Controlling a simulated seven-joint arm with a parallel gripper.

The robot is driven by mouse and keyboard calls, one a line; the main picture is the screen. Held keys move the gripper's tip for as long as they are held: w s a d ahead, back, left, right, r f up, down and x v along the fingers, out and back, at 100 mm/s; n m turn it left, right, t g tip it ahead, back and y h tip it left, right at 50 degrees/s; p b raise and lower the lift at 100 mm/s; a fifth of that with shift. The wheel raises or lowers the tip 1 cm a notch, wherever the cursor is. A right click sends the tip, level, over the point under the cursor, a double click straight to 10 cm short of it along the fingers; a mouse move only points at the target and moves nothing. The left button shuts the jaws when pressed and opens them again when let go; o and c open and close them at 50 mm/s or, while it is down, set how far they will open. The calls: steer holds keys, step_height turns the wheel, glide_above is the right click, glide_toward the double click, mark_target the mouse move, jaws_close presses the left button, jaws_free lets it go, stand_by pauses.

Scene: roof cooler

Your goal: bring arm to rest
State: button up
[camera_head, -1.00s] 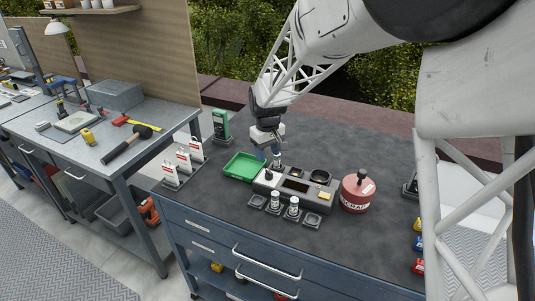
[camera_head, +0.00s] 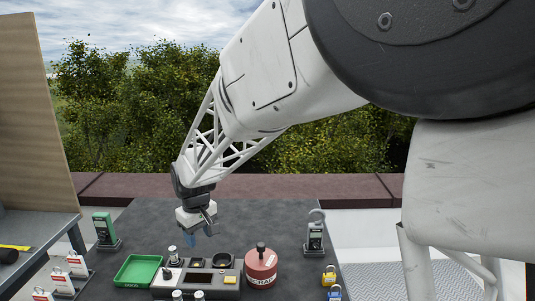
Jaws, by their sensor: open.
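My gripper (camera_head: 203,231) hangs at the end of my white lattice arm, above the dark bench top (camera_head: 255,220). It points down, behind the grey device block (camera_head: 198,291) and apart from it. The jaws are open and small in view, with nothing visible between them. Below and left of it is a green tray (camera_head: 138,271). A small silver-and-black cylinder (camera_head: 173,254) stands upright at the back left of the block. Two more cylinder tops (camera_head: 199,295) show at the bottom edge, their lower parts cut off.
A red scrap can (camera_head: 261,268) stands right of the block. Green meter (camera_head: 104,230) stands at the left, a dark meter (camera_head: 315,237) at the right. White-and-red tags (camera_head: 77,265) stand at the lower left. Yellow (camera_head: 329,276) and blue padlocks (camera_head: 335,293) sit at the lower right.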

steer(key=s+d+r+m+t, duration=0.15)
steer(key=s+d+r, duration=0.35)
steer(key=d, duration=0.7)
steer(key=s+d+r+m+g, duration=0.1)
steer(key=s+d+r+m, duration=0.2)
steer(key=s+d, duration=0.65)
steer(key=s+d+f+m+t, duration=0.1)
steer(key=s+d+m, duration=0.4)
steer(key=s+d, duration=1)
steer(key=shift+s+d+f, duration=0.15)
steer(key=shift+s+d, duration=0.25)
steer(key=shift+t, duration=0.25)
